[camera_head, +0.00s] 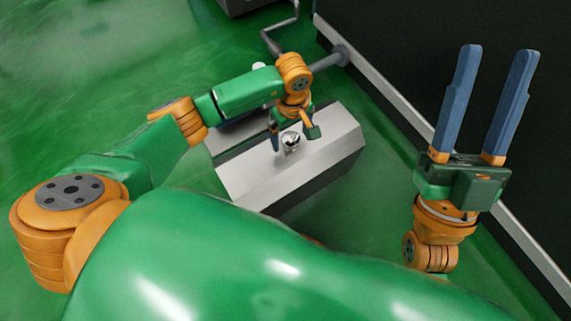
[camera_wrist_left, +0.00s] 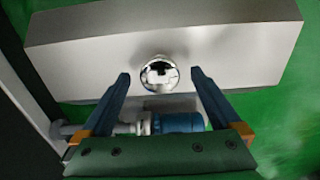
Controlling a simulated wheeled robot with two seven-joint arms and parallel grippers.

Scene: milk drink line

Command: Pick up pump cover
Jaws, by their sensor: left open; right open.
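The pump cover (camera_head: 315,158) is a grey metal box-shaped cover with slanted faces on the green floor. A shiny round knob (camera_head: 291,140) sits on its top. In the left wrist view the cover (camera_wrist_left: 230,38) fills the upper part, with the knob (camera_wrist_left: 159,75) near the middle. My left gripper (camera_head: 291,137) is open over the cover; its fingertips (camera_wrist_left: 160,76) appear on either side of the knob, with a gap showing on each side. Depth relative to the knob is hard to tell. My right gripper (camera_head: 498,52) is open and empty, fingers pointing up, right of the cover.
A blue motor (camera_wrist_left: 181,122) and grey pipe fitting show beyond the cover's edge in the left wrist view. A grey pipe (camera_head: 328,61) runs behind the cover towards the dark wall (camera_head: 400,45) with its pale kerb. Green floor is open at the upper left.

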